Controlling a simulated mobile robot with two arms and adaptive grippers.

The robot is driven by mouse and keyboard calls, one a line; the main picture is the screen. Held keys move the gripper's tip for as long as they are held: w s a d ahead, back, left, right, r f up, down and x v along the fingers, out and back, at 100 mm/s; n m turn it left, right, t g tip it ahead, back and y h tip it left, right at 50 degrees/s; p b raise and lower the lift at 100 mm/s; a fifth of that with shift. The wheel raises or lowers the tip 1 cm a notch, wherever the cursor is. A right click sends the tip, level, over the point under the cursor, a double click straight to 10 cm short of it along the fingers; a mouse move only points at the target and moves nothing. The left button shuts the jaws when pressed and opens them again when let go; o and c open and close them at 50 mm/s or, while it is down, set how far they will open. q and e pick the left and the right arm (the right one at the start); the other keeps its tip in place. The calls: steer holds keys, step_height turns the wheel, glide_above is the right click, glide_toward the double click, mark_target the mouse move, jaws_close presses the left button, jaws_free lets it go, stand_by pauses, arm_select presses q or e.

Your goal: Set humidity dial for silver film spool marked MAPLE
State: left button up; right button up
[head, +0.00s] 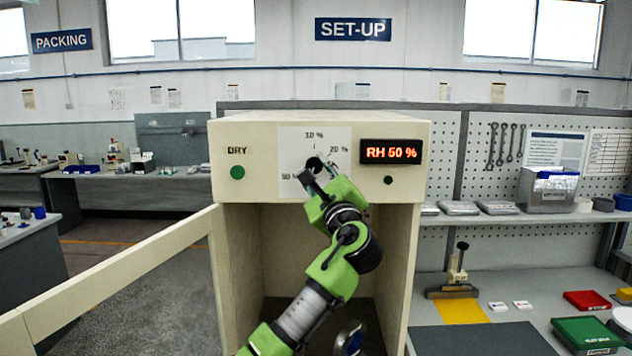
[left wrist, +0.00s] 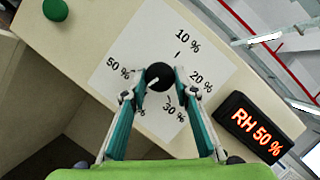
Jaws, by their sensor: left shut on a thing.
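The humidity dial is a small black knob with a white pointer mark (left wrist: 159,77), on a white scale plate (head: 300,150) on the cream cabinet's front. The scale shows 10 %, 20 %, 30 % and 50 %; another label is partly hidden by a finger. The mark seems to lie toward the lower left, on the 40–50 % side. My left gripper (head: 318,172) is shut on the knob, fingers on both sides. The display (head: 391,152) reads RH 50 %. A round silvery thing (head: 350,338) low in the cabinet is partly hidden by my arm; no marking is readable. My right gripper is out of view.
The cabinet (head: 418,270) has its door (head: 110,275) swung open to the left. A green DRY button (head: 238,172) is left of the scale. On the right bench are a stamp-like tool (head: 458,265), a yellow mat, and red and green boxes (head: 586,335).

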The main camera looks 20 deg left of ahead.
arm_select(q)
steer(key=n+g, duration=0.1)
steer(key=n, duration=0.1)
steer(key=n+b, duration=0.1)
steer(key=n, duration=0.1)
steer(key=shift+d+r+n+g+y, duration=0.1)
steer(key=shift+d+n+g+y, duration=0.05)
steer(key=shift+n+g+y, duration=0.2)
steer(key=n, duration=0.2)
steer(key=n+g, duration=0.1)
steer(key=shift+r+n+g, duration=0.2)
steer(key=shift+n+g, duration=0.05)
steer(key=shift+n, duration=0.1)
steer(key=n, duration=0.2)
steer(key=n+g+h+p, duration=0.1)
steer(key=n, duration=0.1)
steer(key=shift+r+h, duration=0.15)
steer(key=shift+h, duration=0.1)
steer(key=shift+n+g+h+p, duration=0.5)
steer(key=shift+n+h+p, duration=0.15)
steer(key=shift+n, duration=0.75)
steer(key=o, duration=1.1)
